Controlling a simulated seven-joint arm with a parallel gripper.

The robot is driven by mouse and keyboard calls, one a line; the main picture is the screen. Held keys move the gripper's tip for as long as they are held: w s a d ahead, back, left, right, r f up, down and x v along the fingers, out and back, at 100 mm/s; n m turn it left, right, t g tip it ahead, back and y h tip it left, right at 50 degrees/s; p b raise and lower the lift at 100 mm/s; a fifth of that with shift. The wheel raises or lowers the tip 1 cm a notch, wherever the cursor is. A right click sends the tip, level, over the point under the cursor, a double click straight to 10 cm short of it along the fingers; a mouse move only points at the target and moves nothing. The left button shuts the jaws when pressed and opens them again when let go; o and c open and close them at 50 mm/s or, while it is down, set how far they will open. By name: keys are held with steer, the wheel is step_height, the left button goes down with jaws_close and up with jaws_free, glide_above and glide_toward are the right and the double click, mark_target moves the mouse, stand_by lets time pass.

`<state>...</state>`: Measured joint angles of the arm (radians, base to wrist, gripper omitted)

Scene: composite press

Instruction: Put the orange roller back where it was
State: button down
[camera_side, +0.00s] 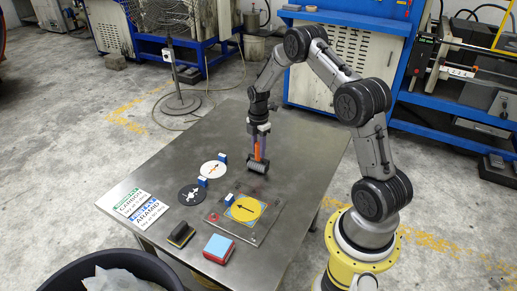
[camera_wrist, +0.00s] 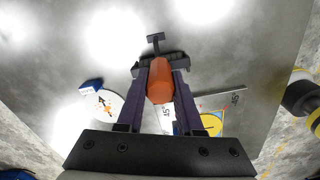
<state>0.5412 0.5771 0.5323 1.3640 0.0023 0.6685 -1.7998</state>
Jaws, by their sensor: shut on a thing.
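The orange roller has an orange handle (camera_side: 257,149) and a grey ribbed drum (camera_side: 257,166). My gripper (camera_side: 259,138) is shut on the handle and holds the roller upright, drum downward, over the back part of the metal table (camera_side: 300,135). The drum is at or just above the table top; I cannot tell whether it touches. In the wrist view the orange handle (camera_wrist: 160,80) sits between the two dark fingers (camera_wrist: 159,92).
A plate (camera_side: 245,216) with a yellow disc (camera_side: 247,208) lies in front of the roller. A white disc (camera_side: 213,169) and a black disc (camera_side: 192,195) with blue tabs lie left. Cards (camera_side: 140,201), a dark block (camera_side: 181,235) and a red-blue block (camera_side: 218,248) are nearer. The table's back is clear.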

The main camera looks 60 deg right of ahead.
steer(key=shift+f, duration=0.1)
steer(key=c, duration=0.6)
jaws_free()
steer(key=shift+o, duration=0.2)
